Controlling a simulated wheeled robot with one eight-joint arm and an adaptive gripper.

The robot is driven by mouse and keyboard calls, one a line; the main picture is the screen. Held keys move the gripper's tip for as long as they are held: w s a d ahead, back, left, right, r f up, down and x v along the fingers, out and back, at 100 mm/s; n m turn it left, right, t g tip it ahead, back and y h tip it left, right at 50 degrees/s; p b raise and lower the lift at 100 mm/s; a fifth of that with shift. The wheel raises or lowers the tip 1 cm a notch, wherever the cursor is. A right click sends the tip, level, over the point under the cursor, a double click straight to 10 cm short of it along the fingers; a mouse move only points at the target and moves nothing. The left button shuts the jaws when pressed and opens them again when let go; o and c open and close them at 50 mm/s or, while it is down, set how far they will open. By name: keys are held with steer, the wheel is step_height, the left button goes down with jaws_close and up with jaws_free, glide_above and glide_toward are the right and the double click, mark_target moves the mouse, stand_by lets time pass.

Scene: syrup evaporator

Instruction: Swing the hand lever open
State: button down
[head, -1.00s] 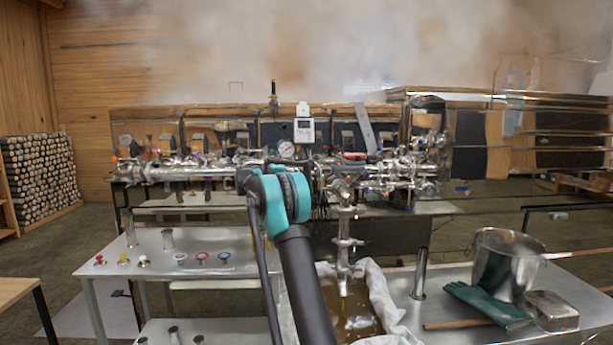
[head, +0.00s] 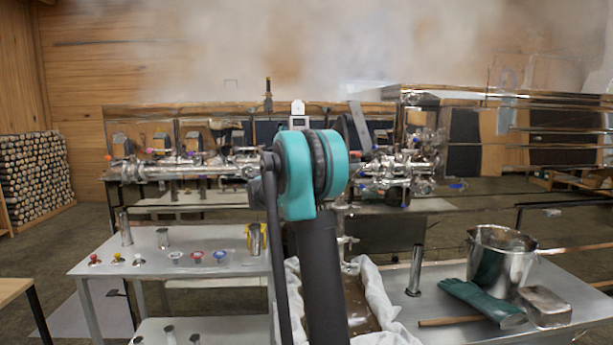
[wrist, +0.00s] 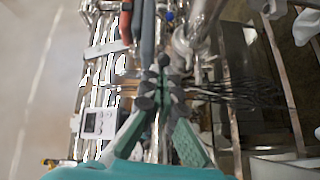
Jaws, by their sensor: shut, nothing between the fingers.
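My gripper (wrist: 160,88) is shut, its teal fingers drawn together at the dark fingertips in the wrist view. Nothing shows between them. A long grey-blue bar (wrist: 147,32) and a red-and-dark handle (wrist: 126,22) lie just beyond the fingertips, over the metal pipework. I cannot tell for sure which of these is the hand lever, or whether the fingertips touch the bar. In the head view my arm hides the gripper and this part of the pipework.
A white display box (wrist: 98,123) stands close to the gripper's left. Steel pipework (head: 190,168) runs across the evaporator. On the right bench are a steel bucket (head: 495,258), green gloves (head: 482,303) and a metal cylinder (head: 415,270). A cloth-lined trough (head: 374,300) sits below my arm.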

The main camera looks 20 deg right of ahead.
steer(key=s+d+n+t+y, duration=0.2)
steer(key=s+d+n+t, duration=0.1)
steer(key=s+d, duration=0.3)
steer(key=shift+s+t, duration=0.15)
steer(key=shift+t, duration=0.25)
steer(key=shift+s+d, duration=0.1)
steer(key=shift+d, duration=0.2)
stand_by(0.4)
steer(key=shift+s, duration=0.1)
